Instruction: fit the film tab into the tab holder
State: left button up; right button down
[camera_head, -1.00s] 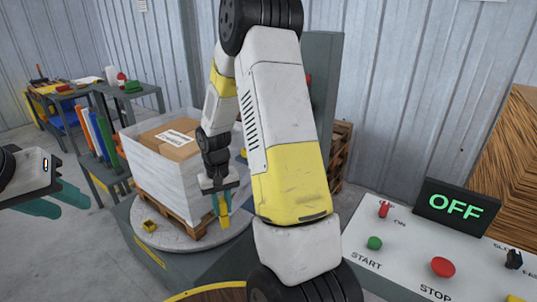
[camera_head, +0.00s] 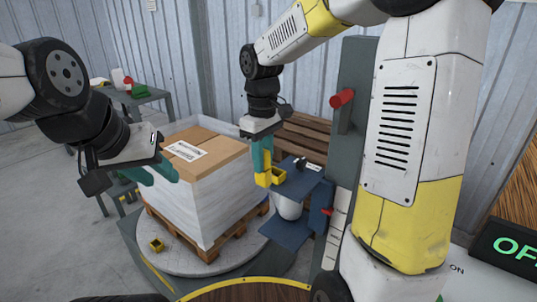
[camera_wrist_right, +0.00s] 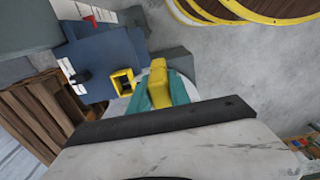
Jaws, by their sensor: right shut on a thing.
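My right gripper (camera_head: 262,160) is shut on the yellow film tab (camera_head: 264,180), which points down from its teal fingers. The tab also shows in the right wrist view (camera_wrist_right: 158,84). A yellow open-topped square holder (camera_head: 278,176) sits close beside the tab on the blue carriage. In the right wrist view this holder (camera_wrist_right: 122,82) is left of the tab, with a visible gap between them. A similar yellow holder (camera_head: 156,245) stands on the turntable. Which one is the tab holder, I cannot tell. My left gripper (camera_head: 155,174) is open and empty left of the wrapped load.
A wrapped load with a carton (camera_head: 205,145) stands on a wooden pallet (camera_head: 208,246) on the round turntable (camera_head: 190,262). The grey mast (camera_head: 352,100) rises right of the carriage (camera_head: 298,182). A control panel with an OFF display (camera_head: 505,245) is at right.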

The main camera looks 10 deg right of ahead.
jog(key=shift+w+d+f, duration=0.75)
jog(key=shift+w, duration=0.65)
jog(key=shift+w+d+f, duration=0.7)
jog(key=shift+w+d, duration=0.05)
jog(key=shift+w, duration=0.7)
jog(key=shift+w+d+f, duration=0.75)
jog(key=shift+w, duration=0.65)
jog(key=shift+f, duration=0.15)
jog(key=c, duration=1.2)
grip_release()
